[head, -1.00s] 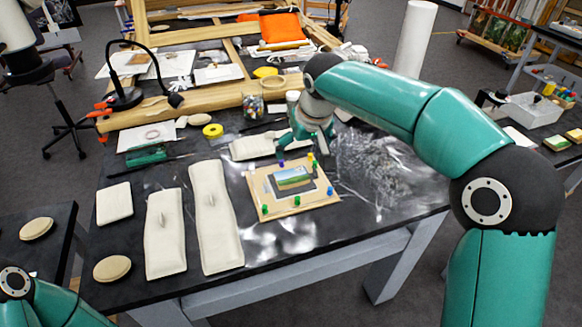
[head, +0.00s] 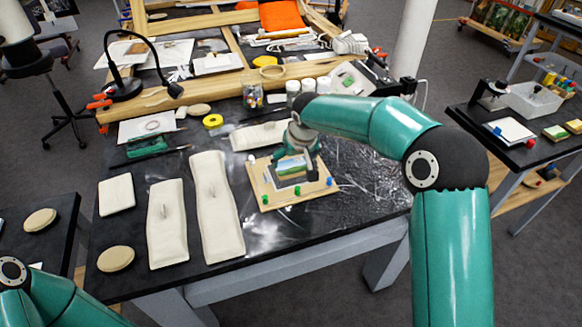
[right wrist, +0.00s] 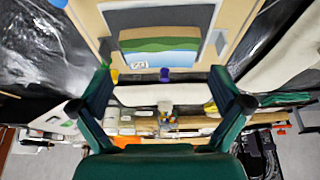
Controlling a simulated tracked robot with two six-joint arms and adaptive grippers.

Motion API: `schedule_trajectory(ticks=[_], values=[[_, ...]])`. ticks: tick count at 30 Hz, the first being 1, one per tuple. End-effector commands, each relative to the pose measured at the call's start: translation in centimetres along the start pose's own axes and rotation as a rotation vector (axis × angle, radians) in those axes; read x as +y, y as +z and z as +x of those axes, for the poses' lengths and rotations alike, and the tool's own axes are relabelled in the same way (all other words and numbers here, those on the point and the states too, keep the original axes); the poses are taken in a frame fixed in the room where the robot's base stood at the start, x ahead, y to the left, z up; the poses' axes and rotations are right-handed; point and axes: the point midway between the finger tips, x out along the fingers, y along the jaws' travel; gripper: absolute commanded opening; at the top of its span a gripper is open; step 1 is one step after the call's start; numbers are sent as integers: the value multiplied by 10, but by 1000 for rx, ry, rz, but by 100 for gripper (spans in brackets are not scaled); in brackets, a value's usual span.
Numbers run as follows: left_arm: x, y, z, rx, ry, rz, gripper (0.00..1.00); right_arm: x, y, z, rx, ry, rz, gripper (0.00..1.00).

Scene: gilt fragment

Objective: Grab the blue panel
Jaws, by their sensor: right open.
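A small painted panel (head: 288,168) with blue and green bands lies in a dark grey recess on a tan board (head: 262,188). It is the only panel with blue that I make out. In the right wrist view the panel (right wrist: 160,45) shows its blue band, green band and a small white label. My right gripper (head: 297,150) is over the board's far part and hides some of the panel in the head view. In the wrist view the right gripper (right wrist: 160,82) is open, with nothing between its fingers. My left gripper is outside the views.
A long pale cushion (head: 216,205) lies left of the board. A desk lamp (head: 126,85) stands farther back. Crumpled clear film covers the table right of the board.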

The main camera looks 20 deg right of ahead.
Motion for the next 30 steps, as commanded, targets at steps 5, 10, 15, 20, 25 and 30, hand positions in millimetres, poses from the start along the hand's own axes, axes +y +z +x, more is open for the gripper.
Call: schedule_trajectory(ticks=[5,10,15,20,25,30], values=[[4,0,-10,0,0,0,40,0,3,26,-5,1,0,100],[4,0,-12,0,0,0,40,0,2,39,-2,0,1,100],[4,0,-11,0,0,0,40,0,2,40,-1,1,0,100],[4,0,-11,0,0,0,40,0,2,40,-1,1,0,80],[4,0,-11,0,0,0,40,0,2,40,-1,1,0,53],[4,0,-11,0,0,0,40,0,2,40,-1,1,0,53]])
